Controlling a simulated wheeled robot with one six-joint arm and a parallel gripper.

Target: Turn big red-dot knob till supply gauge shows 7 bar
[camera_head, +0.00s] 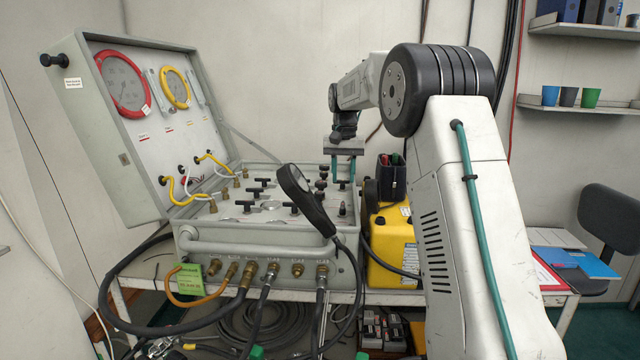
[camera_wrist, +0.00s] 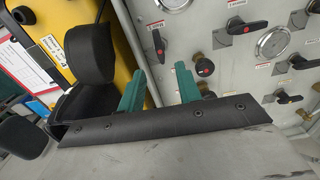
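My gripper (camera_head: 343,181) hangs fingers-down over the right end of the grey air panel (camera_head: 205,245). Its two teal fingers are apart with nothing between them, as the wrist view (camera_wrist: 161,72) also shows. In the wrist view, a round black knob with red marking (camera_wrist: 204,67) stands on the panel just right of the right finger, apparently clear of it. I cannot tell whether it is the big knob. A red-rimmed gauge (camera_head: 123,83) and a yellow-rimmed gauge (camera_head: 174,87) sit in the raised lid. Their needles are too small to read.
Black lever handles (camera_wrist: 248,27) and a small gauge (camera_wrist: 272,43) crowd the panel. A black handset (camera_head: 305,200) leans over its front. A yellow case (camera_head: 394,240) with a black pen holder (camera_head: 391,180) stands close on the right. Hoses hang in front.

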